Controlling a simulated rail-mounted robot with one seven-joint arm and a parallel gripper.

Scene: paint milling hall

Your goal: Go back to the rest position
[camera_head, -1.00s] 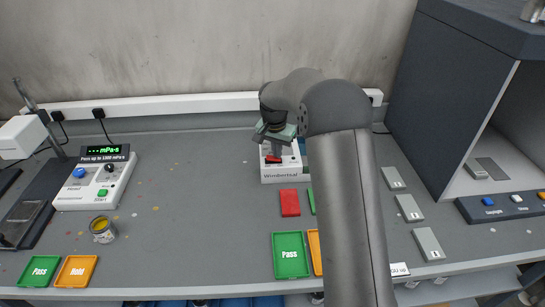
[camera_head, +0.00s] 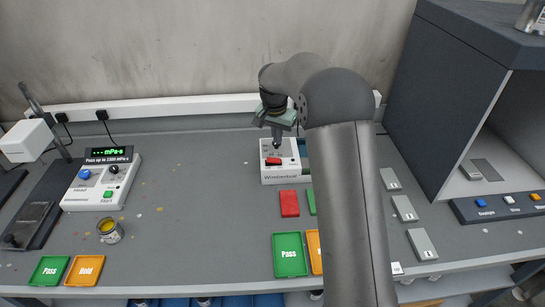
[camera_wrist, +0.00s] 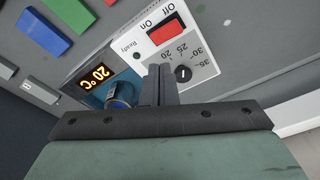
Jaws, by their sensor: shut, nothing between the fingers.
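My gripper (camera_head: 277,142) hangs above the back of a white heating device (camera_head: 283,176), fingers pointing down. In the wrist view its two fingers (camera_wrist: 158,80) are closed together with nothing between them. The device has a red rocker switch (camera_wrist: 166,33) marked On and Off, a dial (camera_wrist: 183,73) with a temperature scale, and a display (camera_wrist: 97,77) reading 20 °C. A small metal container (camera_wrist: 120,95) sits beside the display, partly hidden by my gripper. I cannot tell the exact gap between fingertips and device.
A red block (camera_head: 289,203) and a green tray (camera_head: 290,255) lie in front of the device. Grey blocks (camera_head: 404,208) lie to the right, beside a dark cabinet (camera_head: 450,95). A viscometer (camera_head: 103,180) and an open paint can (camera_head: 110,231) stand left.

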